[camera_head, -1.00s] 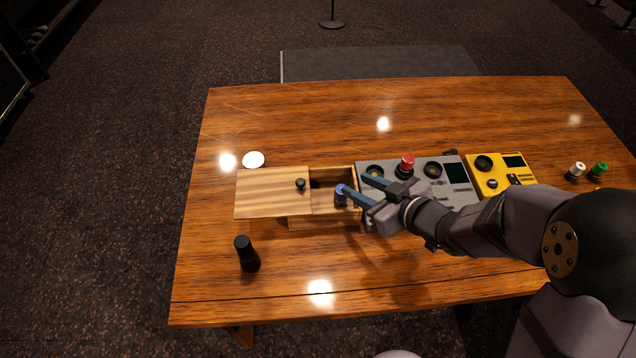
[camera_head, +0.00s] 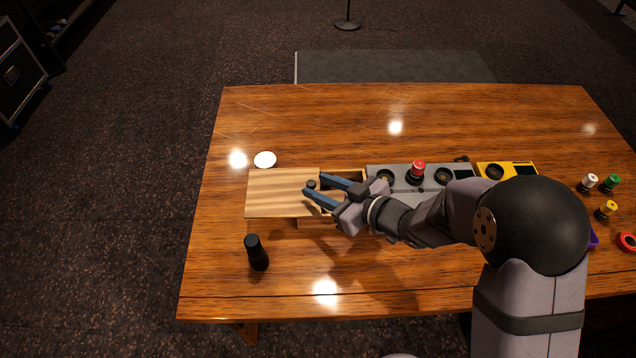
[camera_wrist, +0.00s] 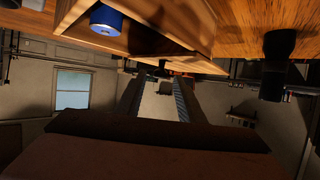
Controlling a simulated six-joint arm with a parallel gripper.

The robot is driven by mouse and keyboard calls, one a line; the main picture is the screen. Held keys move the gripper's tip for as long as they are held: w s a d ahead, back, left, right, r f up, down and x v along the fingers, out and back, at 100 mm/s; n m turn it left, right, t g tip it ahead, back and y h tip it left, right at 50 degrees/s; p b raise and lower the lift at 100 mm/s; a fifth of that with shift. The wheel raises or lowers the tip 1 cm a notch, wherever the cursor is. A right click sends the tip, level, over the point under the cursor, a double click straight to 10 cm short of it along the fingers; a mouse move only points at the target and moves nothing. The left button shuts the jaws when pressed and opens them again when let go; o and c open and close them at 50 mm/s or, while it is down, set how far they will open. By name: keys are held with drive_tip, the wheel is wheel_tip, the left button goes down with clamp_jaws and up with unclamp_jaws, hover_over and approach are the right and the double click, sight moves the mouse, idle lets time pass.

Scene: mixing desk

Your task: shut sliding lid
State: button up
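The sliding lid (camera_head: 272,196) is a light striped wooden panel on a wooden box (camera_head: 312,223). It is slid to the left and overhangs the box's left side. The box's right part is uncovered, mostly hidden behind my gripper. My gripper (camera_head: 314,184) is open, with its two blue-grey fingers pointing left over the lid's right end. The small black lid knob (camera_head: 311,184) shows between or just at the fingertips; I cannot tell whether they touch it. In the wrist view the open fingers (camera_wrist: 160,85) show, and a blue-topped object (camera_wrist: 107,20) is seen at the box.
A black cylinder (camera_head: 256,253) stands in front of the lid, and a white disc (camera_head: 265,159) lies behind it. A grey panel with a red button (camera_head: 417,168) and a yellow device (camera_head: 507,168) are to the right.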

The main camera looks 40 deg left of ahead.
drive_tip(key=shift+a+f, duration=0.3)
drive_tip(key=shift+a, duration=0.3)
clamp_jaws()
drive_tip(key=w+d+p, duration=0.2)
drive_tip(key=w+d, duration=0.6)
drive_tip(key=shift+w+d+p, duration=0.3)
drive_tip(key=shift+w, duration=0.1)
unclamp_jaws()
drive_tip(key=shift+d, duration=0.15)
drive_tip(key=shift+b+v, duration=0.8)
drive_tip(key=shift+v, duration=2.85)
